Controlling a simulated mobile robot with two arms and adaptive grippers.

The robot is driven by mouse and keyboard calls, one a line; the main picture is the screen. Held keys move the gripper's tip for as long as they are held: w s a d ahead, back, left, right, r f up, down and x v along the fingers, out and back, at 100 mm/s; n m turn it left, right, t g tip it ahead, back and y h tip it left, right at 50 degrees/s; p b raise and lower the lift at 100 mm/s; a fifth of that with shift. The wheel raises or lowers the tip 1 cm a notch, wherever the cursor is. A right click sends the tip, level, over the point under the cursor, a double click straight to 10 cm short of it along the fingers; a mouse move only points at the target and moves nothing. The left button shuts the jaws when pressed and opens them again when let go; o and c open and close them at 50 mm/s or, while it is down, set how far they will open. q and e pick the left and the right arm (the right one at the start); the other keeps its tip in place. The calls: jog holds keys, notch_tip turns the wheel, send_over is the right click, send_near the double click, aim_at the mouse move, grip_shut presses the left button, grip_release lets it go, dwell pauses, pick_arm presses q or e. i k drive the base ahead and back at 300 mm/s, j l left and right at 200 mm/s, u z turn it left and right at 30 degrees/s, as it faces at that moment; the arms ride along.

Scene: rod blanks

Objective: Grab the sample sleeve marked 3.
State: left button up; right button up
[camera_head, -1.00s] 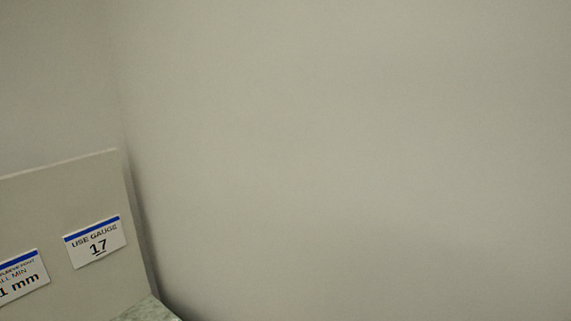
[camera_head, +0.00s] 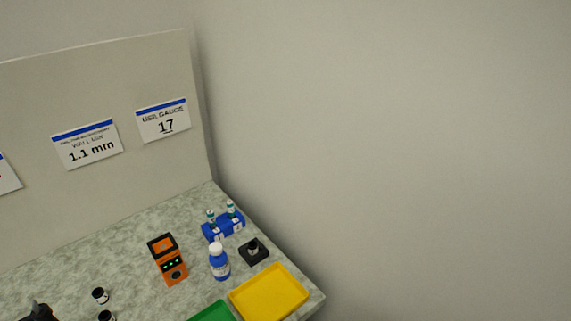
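Two small sleeve-like pieces with dark openings and pale labelled sides stand on the bench at the lower left: one piece (camera_head: 100,296) and a second piece (camera_head: 107,316) cut by the bottom edge. Their marks are too small to read, so I cannot tell whether either is marked 3. Another small dark piece (camera_head: 253,247) sits in a black square holder (camera_head: 262,257) at the right; no number is readable on it. Neither of my grippers can be made out in this view.
The speckled bench (camera_head: 130,250) holds an orange meter (camera_head: 168,262), a blue bottle (camera_head: 219,264), a blue rack (camera_head: 226,228) with teal-capped vials, a yellow tray (camera_head: 270,292) and a green tray (camera_head: 213,313). An unclear dark object (camera_head: 40,313) is cut off lower left. Signs (camera_head: 163,121) hang behind.

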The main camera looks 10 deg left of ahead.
aim_at(252, 245)
jog(key=k+j+z, duration=0.25)
jog(key=z, duration=0.15)
jog(key=k+j+z, duration=0.2)
jog(key=z, duration=0.15)
jog(key=k, duration=0.1)
